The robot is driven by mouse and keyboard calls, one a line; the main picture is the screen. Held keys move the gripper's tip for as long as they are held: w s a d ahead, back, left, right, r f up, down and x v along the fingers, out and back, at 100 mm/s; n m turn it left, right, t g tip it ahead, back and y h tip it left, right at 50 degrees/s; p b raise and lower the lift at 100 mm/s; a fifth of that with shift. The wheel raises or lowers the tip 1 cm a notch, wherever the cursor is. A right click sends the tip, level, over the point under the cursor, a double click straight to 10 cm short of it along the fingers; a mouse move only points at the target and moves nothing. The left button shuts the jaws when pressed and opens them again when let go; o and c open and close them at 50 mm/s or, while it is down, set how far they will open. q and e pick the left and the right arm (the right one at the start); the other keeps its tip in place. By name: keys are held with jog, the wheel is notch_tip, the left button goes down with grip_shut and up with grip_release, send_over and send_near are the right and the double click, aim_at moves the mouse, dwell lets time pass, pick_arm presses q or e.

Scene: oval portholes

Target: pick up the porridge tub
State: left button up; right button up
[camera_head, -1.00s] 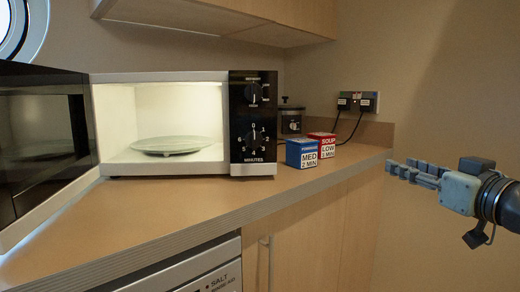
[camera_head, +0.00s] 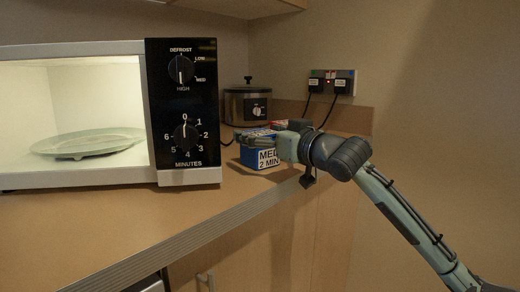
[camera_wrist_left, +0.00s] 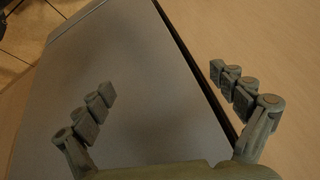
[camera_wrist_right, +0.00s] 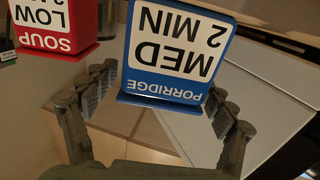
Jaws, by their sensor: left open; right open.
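The porridge tub (camera_head: 263,160) is a blue box-shaped tub with a white "MED 2 MIN" label, standing on the counter right of the microwave. My right gripper (camera_head: 246,140) is open in front of it and hides part of its upper face. In the right wrist view the porridge tub (camera_wrist_right: 176,45) shows upside down, between and beyond the two open fingers (camera_wrist_right: 163,97); I cannot tell whether they touch it. My left gripper (camera_wrist_left: 162,82) is open and empty over a flat grey surface, and is out of the head view.
The red soup tub (camera_wrist_right: 55,25) stands beside the porridge tub, mostly hidden in the head view (camera_head: 280,123). A small cooker (camera_head: 247,103) stands behind. The lit microwave (camera_head: 183,110) holds a plate (camera_head: 88,143). Cabled plugs (camera_head: 331,84) are on the wall. The front counter (camera_head: 120,215) is clear.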

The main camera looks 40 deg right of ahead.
jog(key=shift+r, duration=0.1)
jog(key=c, duration=1.5)
